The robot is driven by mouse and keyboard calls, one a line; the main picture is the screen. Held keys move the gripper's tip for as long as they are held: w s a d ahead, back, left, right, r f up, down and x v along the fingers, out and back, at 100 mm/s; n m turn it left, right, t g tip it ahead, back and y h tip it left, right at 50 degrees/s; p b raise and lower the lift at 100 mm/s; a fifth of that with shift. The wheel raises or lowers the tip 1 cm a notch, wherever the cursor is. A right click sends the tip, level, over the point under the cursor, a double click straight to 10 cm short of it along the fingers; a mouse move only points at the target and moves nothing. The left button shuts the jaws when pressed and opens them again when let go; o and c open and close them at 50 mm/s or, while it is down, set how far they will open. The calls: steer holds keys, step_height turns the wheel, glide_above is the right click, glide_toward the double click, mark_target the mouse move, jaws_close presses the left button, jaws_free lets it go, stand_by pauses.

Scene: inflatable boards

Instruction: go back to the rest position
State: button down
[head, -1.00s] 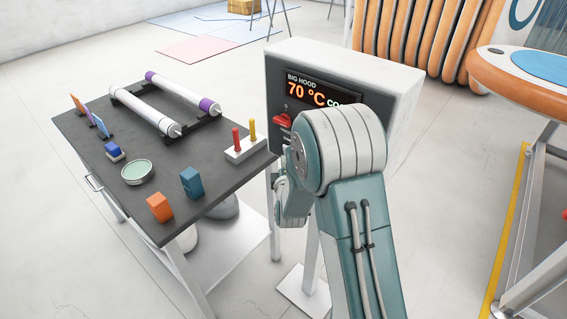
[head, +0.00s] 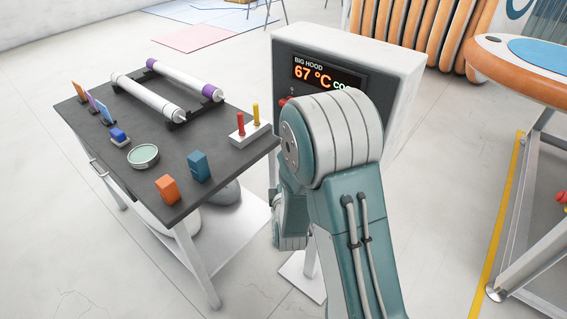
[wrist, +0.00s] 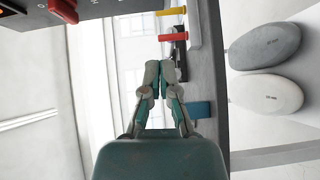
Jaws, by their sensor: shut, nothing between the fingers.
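My gripper (wrist: 160,72) is shut and empty in the wrist view, with its fingertips together. In the head view my folded arm hides it. The white BIG HOOD box (head: 400,75) stands behind my arm, with a display (head: 325,74) reading 67 °C. Its red switch (head: 285,101) is partly covered by my arm, and a red part of it shows at the top left of the wrist view (wrist: 63,10). In the wrist view the gripper is apart from the box.
A dark table (head: 225,185) stands left of my arm. It holds two rollers (head: 150,98), an orange block (head: 167,189), a blue block (head: 199,166), a green-topped dish (head: 143,156) and red and yellow pegs (head: 248,120). Floor is clear at lower left.

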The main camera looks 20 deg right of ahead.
steer(key=s+r+m+g+y, duration=0.3)
steer(key=s+r+m+g, duration=0.4)
steer(key=r, duration=0.4)
steer(key=s+r+m+g, duration=0.2)
steer(key=s+m, duration=0.2)
steer(key=s, duration=0.6)
steer(key=s+r+m+g, duration=0.2)
steer(key=s+r+m, duration=0.1)
steer(key=s, duration=0.8)
steer(key=shift+s+d+r+m+g, duration=0.2)
steer(key=shift+d+r+m+g, duration=0.15)
steer(key=shift+m, duration=0.55)
steer(key=shift+w+f, duration=0.1)
